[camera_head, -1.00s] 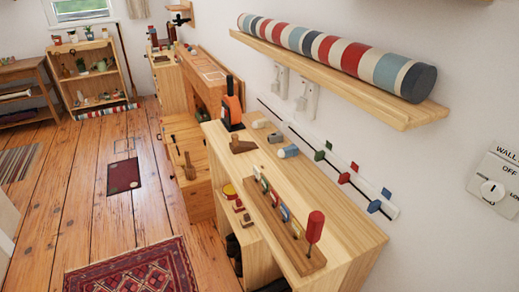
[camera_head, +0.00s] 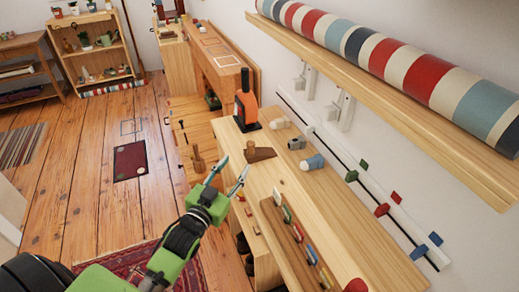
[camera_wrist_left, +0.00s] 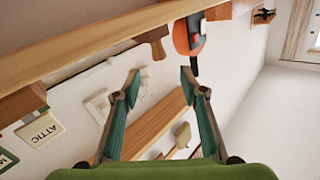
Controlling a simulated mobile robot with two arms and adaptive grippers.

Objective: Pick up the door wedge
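A brown wooden wedge-shaped piece, which looks like the door wedge (camera_head: 259,154), lies on the pale wooden cabinet top (camera_head: 322,200), in front of an orange and black object. It also shows near the top of the left wrist view (camera_wrist_left: 152,42). My left gripper (camera_head: 235,170) is open and empty, at the cabinet's left edge, short of the wedge and left of it in the head view. Its two fingers spread apart in the left wrist view (camera_wrist_left: 160,80), with the wedge beyond the tips. My right gripper is not in view.
The orange and black object (camera_head: 246,110) stands close behind the wedge. Small grey and blue-white pieces (camera_head: 313,162) lie to its right. A rack with coloured tabs (camera_head: 298,234) lies nearer on the top. A wall shelf (camera_head: 400,95) with a striped roll overhangs the right side.

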